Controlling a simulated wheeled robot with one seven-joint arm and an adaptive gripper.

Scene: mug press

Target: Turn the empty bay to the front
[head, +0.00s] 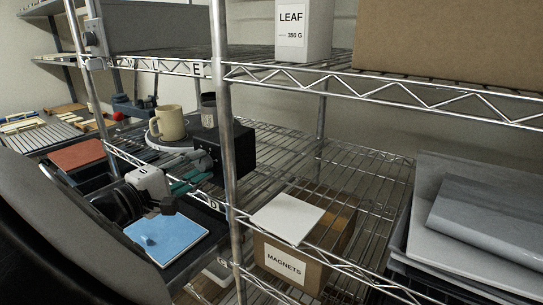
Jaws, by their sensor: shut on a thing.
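A pale round turntable (165,145) sits on the middle wire shelf at the left. A cream mug (169,123) stands upright on it, with its handle to the left. A dark cup (208,111) stands to the right, partly behind the shelf post. A black box-shaped unit (239,150) is at the turntable's right. My gripper (203,164) is at the turntable's front right edge, shut on a small dark part there. The fingertips are small and dark, so the exact contact is unclear. The empty bay cannot be made out.
A metal post (224,125) rises in front of the turntable's right side. A box marked MAGNETS (283,264) carries a white sheet (286,217) lower down. A LEAF box (291,29) and a cardboard box (455,40) stand above. Grey slabs (475,220) fill the right.

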